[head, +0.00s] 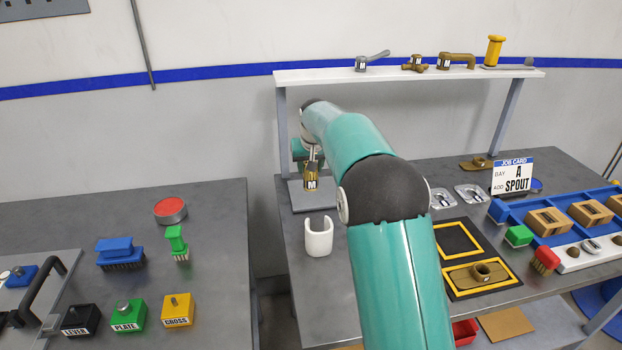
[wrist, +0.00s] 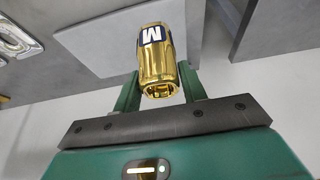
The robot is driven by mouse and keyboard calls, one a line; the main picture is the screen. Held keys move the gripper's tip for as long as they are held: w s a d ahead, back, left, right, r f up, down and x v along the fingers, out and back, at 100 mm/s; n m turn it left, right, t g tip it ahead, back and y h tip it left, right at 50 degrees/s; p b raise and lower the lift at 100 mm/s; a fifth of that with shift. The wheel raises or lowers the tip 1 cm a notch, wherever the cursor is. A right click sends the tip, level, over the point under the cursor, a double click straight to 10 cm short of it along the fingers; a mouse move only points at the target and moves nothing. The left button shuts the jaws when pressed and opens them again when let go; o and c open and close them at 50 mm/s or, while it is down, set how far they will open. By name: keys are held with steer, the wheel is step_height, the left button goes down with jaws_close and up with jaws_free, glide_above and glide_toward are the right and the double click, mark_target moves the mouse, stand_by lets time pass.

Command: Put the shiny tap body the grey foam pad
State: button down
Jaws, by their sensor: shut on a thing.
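The shiny brass tap body (head: 311,182) is a short gold cylinder with an "M" label. My gripper (head: 312,160) is shut on it, partly hidden behind my arm in the head view. In the wrist view the tap body (wrist: 158,72) sits between the two green fingers of my gripper (wrist: 160,88), its open end toward the camera. The grey foam pad (head: 300,205) is a flat square on the bench, and the tap body shows over it. The pad (wrist: 95,45) also shows beyond the tap body in the wrist view. I cannot tell whether the two touch.
A white cup-like holder (head: 318,240) stands in front of the pad. Yellow-framed black mats (head: 458,240), one bearing a brass plate, lie to the right. A white shelf (head: 400,75) with tap parts spans the bench's back. A job card (head: 513,176) reads "A SPOUT".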

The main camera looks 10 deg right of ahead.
steer(key=w+f, duration=0.3)
steer(key=shift+d, duration=0.3)
steer(key=shift+w+f, duration=0.1)
steer(key=shift+f, duration=1.6)
steer(key=shift+f, duration=0.2)
steer(key=c, duration=0.8)
jaws_free()
